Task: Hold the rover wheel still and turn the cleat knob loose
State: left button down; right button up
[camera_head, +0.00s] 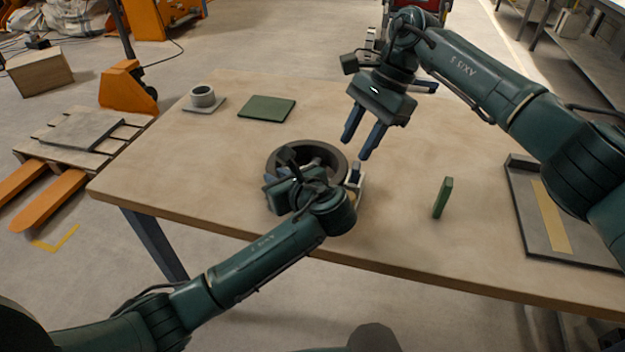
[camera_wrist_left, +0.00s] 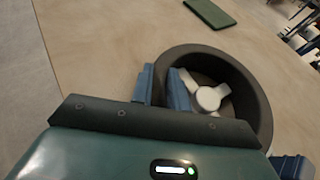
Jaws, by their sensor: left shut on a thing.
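The rover wheel (camera_head: 335,155) is a dark ring on the table near its front edge. The left wrist view shows its rim (camera_wrist_left: 262,110) and a pale spoked hub (camera_wrist_left: 208,97) inside. My left gripper (camera_wrist_left: 162,88) is shut on the wheel's near rim, one blue finger on each side of the wall. In the head view my left wrist hides much of the wheel. My right gripper (camera_head: 362,137) is open and empty above the table, just behind and right of the wheel. A small pale part with blue (camera_head: 357,178) stands at the wheel's right; I cannot tell whether it is the cleat knob.
A green pad (camera_head: 267,108) and a grey cup-like piece on a base (camera_head: 203,97) lie at the back left. A thin green block (camera_head: 442,198) stands upright right of the wheel. A grey tray (camera_head: 520,205) lies at the far right. The table between is clear.

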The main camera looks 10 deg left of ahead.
jog(key=w+a+r+m+t+y, duration=0.2)
jog(key=w+a+r+m+y, duration=0.25)
jog(key=a+r, duration=0.2)
jog(key=w+a+r+m+t+y, duration=0.3)
jog(key=a+r+m+y, duration=0.2)
jog(key=r+m+y, duration=0.15)
jog(key=w+d+r+m+t+y, duration=0.2)
jog(key=w+r+m+t, duration=0.6)
jog(key=r+m, duration=0.25)
jog(key=w+d+m+t+h, duration=0.85)
jog(key=d+m+h, duration=0.2)
jog(key=m, duration=1.15)
jog(key=w+d+f+m+g+h, duration=0.1)
jog(key=d+f+m+g+h, duration=0.15)
jog(key=f+m+h, duration=0.4)
jog(key=m+g+y, duration=0.2)
jog(key=m+g, duration=1.7)
jog(key=g, duration=0.1)
send_near(350, 193)
jog(key=x, duration=0.9)
jog(key=shift+s+a+r, duration=0.1)
jog(key=shift+s+a, duration=0.05)
